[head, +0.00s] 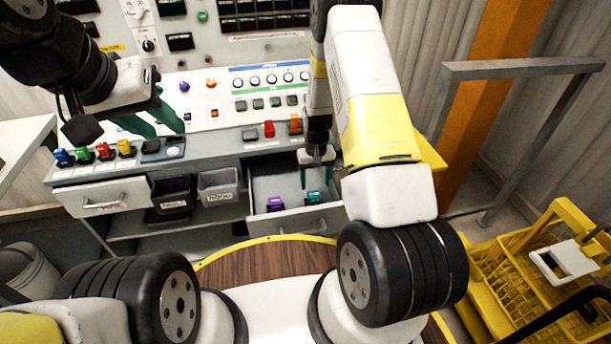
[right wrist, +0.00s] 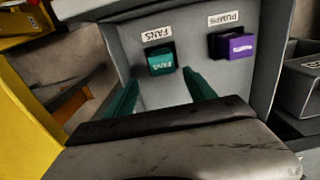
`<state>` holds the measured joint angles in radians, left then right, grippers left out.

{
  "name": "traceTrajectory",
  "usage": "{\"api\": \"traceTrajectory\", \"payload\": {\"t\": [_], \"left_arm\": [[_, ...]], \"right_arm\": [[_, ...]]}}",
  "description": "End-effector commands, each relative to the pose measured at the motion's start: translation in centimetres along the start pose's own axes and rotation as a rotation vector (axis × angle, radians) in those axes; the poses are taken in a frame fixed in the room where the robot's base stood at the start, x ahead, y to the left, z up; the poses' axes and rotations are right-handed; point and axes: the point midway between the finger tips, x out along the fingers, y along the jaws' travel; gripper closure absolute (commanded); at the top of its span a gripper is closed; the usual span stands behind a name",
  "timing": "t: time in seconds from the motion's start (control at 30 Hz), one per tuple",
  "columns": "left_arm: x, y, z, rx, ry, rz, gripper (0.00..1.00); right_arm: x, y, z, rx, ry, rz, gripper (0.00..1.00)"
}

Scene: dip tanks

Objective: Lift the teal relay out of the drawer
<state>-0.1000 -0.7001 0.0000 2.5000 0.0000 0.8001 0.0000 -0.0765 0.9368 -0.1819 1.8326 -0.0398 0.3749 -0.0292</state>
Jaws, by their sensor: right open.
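The teal relay (head: 313,198) sits in the open drawer (head: 262,178) on the right of the console. In the right wrist view the teal relay (right wrist: 161,62) stands by a label reading FANS. A purple relay (head: 275,204) lies to its left in the head view; it also shows in the right wrist view (right wrist: 232,45) by a PUMPS label. My right gripper (head: 317,174) is over the drawer, its teal fingers (right wrist: 160,95) open and apart, pointing toward the teal relay with nothing between them. My left gripper (head: 158,120) is above the console's left part; its two teal fingers are spread and empty.
A yellow basket (head: 520,270) and a grey rail (head: 520,68) are at right.

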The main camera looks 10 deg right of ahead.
Motion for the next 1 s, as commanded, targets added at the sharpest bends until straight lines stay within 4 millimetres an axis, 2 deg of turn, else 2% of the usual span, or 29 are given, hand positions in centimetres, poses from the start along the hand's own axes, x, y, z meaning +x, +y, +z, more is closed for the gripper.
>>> {"api": "traceTrajectory", "payload": {"t": [0.4, 0.53, 0.73, 0.77, 1.0], "left_arm": [[0.0, 0.0, 0.0, 0.0, 0.0, 0.0, 0.64], [0.0, 0.0, 0.0, 0.0, 0.0, 0.0, 0.64], [0.0, 0.0, 0.0, 0.0, 0.0, 0.0, 0.64], [0.0, 0.0, 0.0, 0.0, 0.0, 0.0, 0.64], [0.0, 0.0, 0.0, 0.0, 0.0, 0.0, 0.64]], "right_arm": [[5.5, -0.6, 1.1, 0.0, -0.002, -0.001, 0.36], [6.3, -0.6, 1.1, 0.001, -0.002, -0.001, 0.36], [6.3, -0.6, 1.1, 0.001, 0.0, -0.001, 0.36], [6.3, -0.6, 1.1, 0.001, 0.0, -0.001, 0.38], [6.3, -0.6, 1.1, 0.0, 0.0, -0.001, 0.85]]}}
